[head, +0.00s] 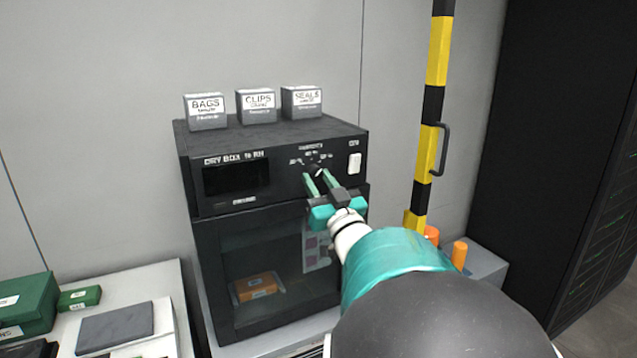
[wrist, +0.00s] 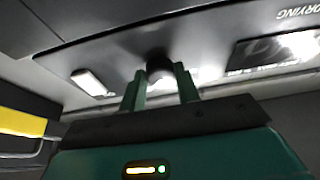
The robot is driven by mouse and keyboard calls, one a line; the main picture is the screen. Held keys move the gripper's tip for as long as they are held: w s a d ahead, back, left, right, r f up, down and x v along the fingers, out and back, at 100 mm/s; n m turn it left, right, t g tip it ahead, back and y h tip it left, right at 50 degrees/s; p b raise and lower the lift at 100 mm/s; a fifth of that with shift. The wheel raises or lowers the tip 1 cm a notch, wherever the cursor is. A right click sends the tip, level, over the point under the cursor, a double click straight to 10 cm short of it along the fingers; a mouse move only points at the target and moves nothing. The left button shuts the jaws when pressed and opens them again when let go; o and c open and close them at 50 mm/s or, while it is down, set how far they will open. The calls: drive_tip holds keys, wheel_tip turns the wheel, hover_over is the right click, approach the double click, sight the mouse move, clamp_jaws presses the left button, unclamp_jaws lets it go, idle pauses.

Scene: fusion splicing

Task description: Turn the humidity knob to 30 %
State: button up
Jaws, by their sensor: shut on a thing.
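The humidity knob (wrist: 159,68) is a small dark round knob on the front panel of the black dry box (head: 280,133). My gripper (head: 321,180) reaches the panel from the front right. In the wrist view its two green fingers (wrist: 160,88) stand on either side of the knob and are shut on it. In the head view the fingers largely hide the knob, and the scale marks around it are too small to read surely. A white switch (head: 354,163) sits right of the knob, and a dark display (head: 236,179) sits to the left.
Three grey boxes labelled BAGS (head: 206,112), CLIPS (head: 256,106) and SEALS (head: 301,102) stand on top of the dry box. An orange box (head: 256,287) lies behind its lower window. A yellow and black post (head: 436,70) with a handle stands to the right.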

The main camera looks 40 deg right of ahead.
drive_tip(key=shift+n, duration=0.5)
drive_tip(key=n+y, duration=0.2)
drive_tip(key=n, duration=0.1)
drive_tip(key=n+y, duration=0.2)
drive_tip(key=n, duration=0.1)
drive_tip(key=shift+d, duration=0.2)
drive_tip(key=n+y, duration=0.1)
drive_tip(key=n, duration=0.1)
drive_tip(key=n+y, duration=0.1)
drive_tip(key=n, duration=0.2)
drive_tip(key=shift+s+d+r, duration=0.1)
drive_tip(key=shift+d+r, duration=0.05)
drive_tip(key=shift+r, duration=0.05)
drive_tip(key=n+g, duration=0.1)
drive_tip(key=n, duration=0.1)
drive_tip(key=n+y, duration=0.1)
drive_tip(key=n, duration=0.2)
drive_tip(key=shift+d+r+n+g+y, duration=0.1)
drive_tip(key=shift+r+n+g+y, duration=0.1)
drive_tip(key=shift+n+g+y, duration=0.15)
drive_tip(key=n+g, duration=0.2)
drive_tip(key=n, duration=0.2)
drive_tip(key=shift+r+n, duration=0.15)
drive_tip(key=shift+n, duration=0.2)
drive_tip(key=o, duration=1)
